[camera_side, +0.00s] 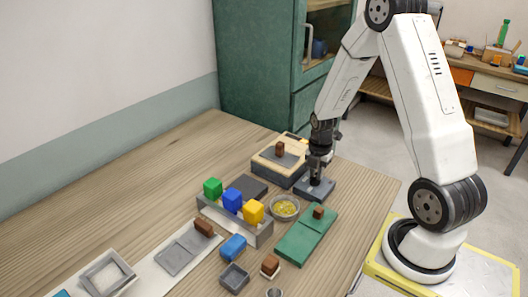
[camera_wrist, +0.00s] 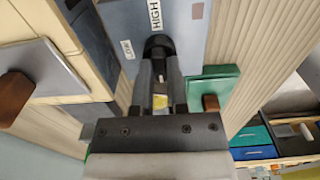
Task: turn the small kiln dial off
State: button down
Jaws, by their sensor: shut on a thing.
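The small kiln dial is a black round knob (camera_wrist: 159,43) on a blue-grey control box (camera_wrist: 192,30). The box also shows in the side view (camera_side: 318,194), at the right part of the table. Labels on its top read HIGH and, smaller, apparently LOW. My gripper (camera_side: 315,180) points straight down over the box. In the wrist view its fingers (camera_wrist: 160,65) are closed around the knob, one on each side. The fingers hide part of the knob, and its pointer mark is not visible, so I cannot tell its setting.
A cream box with a grey top and brown block (camera_side: 280,150) stands close behind-left. A bowl of yellow bits (camera_side: 285,207) and a green board (camera_side: 303,240) are in front. A rack with green, blue and yellow blocks (camera_side: 232,220) stands left. The table's back left is clear.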

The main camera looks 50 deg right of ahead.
jog(key=c, duration=0.6)
grip_release()
jog(key=shift+c, duration=0.2)
jog(key=shift+r, duration=0.2)
jog(key=shift+r, duration=3.7)
jog(key=shift+a, duration=0.1)
